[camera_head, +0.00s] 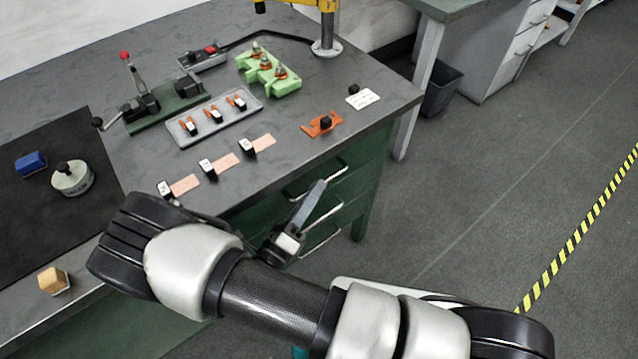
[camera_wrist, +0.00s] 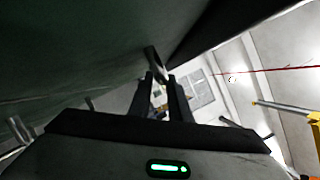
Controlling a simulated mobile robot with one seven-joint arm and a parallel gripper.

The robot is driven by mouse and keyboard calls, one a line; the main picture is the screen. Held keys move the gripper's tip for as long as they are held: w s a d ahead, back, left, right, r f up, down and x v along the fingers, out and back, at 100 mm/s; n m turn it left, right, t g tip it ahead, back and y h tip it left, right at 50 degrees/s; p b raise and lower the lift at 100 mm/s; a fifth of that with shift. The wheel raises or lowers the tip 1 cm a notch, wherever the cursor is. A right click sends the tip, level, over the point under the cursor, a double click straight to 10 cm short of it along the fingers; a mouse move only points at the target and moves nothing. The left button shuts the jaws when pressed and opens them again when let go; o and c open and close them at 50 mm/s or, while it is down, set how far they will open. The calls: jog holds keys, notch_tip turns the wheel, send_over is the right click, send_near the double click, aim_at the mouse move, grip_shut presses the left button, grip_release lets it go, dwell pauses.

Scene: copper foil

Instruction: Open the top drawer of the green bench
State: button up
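The green bench (camera_head: 372,185) has a dark grey top, with a stack of drawers under its right end. The top drawer looks closed; its pale bar handle (camera_head: 334,175) is just below the bench top edge. My gripper (camera_head: 318,188) points up at the drawer front, its fingertips close to this handle and overlapping it in the head view. In the wrist view my gripper (camera_wrist: 162,77) shows two dark fingers apart, with a short grey bar (camera_wrist: 152,60), probably a handle, at or just beyond the tips. I cannot tell whether they touch it. My arm hides part of the lower drawers.
The bench top holds a grey tray (camera_head: 178,140), a green fixture (camera_head: 284,87), an orange part (camera_head: 314,129) and copper pieces near the front edge. A lower drawer handle (camera_head: 322,240) shows below my gripper. The floor (camera_head: 450,190) right of the bench is clear.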

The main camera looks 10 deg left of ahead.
jog(key=shift+x, duration=1.3)
grip_shut()
jog(key=shift+s, duration=0.1)
jog(key=s+d+p, duration=0.2)
jog(key=s+d, duration=1.5)
jog(key=d, duration=0.3)
grip_release()
